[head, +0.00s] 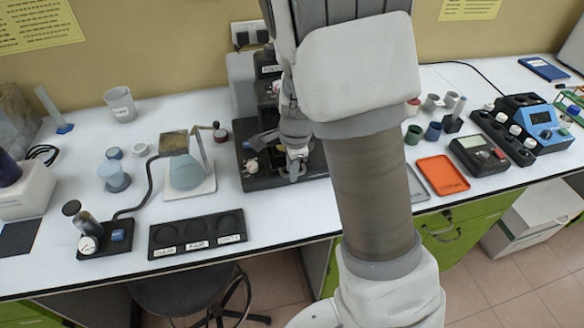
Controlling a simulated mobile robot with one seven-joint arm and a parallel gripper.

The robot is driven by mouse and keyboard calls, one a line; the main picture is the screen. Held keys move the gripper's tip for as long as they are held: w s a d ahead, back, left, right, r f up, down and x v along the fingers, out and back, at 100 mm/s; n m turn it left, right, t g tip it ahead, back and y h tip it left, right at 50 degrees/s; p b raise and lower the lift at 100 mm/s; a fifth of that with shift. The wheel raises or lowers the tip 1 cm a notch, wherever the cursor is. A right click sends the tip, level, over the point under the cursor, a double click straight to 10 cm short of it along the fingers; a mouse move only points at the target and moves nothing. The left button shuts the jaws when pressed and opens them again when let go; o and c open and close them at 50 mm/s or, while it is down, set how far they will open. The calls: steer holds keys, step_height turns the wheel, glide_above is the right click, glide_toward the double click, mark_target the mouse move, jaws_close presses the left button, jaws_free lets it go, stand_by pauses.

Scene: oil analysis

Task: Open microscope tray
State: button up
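A black and grey instrument, seemingly the microscope (246,140), stands at the back middle of the white bench, on a dark base. My arm crosses in front of it and hides its right side. My gripper (294,172) points down at the front of the instrument, over or against its dark lower part. The fingers are small and partly hidden, so I cannot tell whether they are open or touching anything. I cannot make out the microscope's tray or whether it is open.
A black three-well holder (197,233) lies at the bench's front edge. A flask on a stand (186,172) is left of the instrument. An orange tray (442,175) and a blue meter (540,120) are at right. A stool (182,288) stands below.

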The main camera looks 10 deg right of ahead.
jaws_close()
stand_by(1.2)
